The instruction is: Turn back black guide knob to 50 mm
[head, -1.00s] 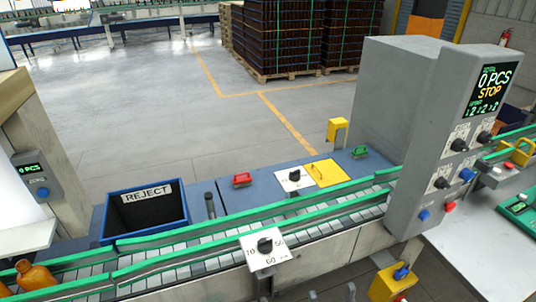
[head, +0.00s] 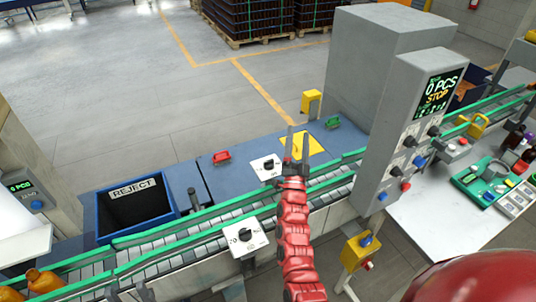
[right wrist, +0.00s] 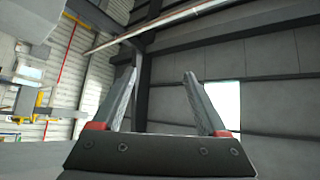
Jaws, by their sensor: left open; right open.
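The black guide knob (head: 246,234) sits on a white dial plate (head: 258,241) at the near side of the conveyor. A 70 shows at the plate's left and a number like 50 at its right; where the knob points is too small to tell. My left gripper (head: 297,146) is open and empty, fingers pointing up the picture, right of the knob and farther up the picture. It overlaps the yellow plate in view. My right gripper (right wrist: 160,95) is open and empty in the right wrist view, with roof and wall beyond it.
A similar black knob (head: 268,164) is on a white plate behind the conveyor. The green guide rails (head: 215,210) run across. A blue REJECT bin (head: 118,225) is at left, a grey control cabinet (head: 412,120) at right. A yellow box (head: 358,252) stands below it.

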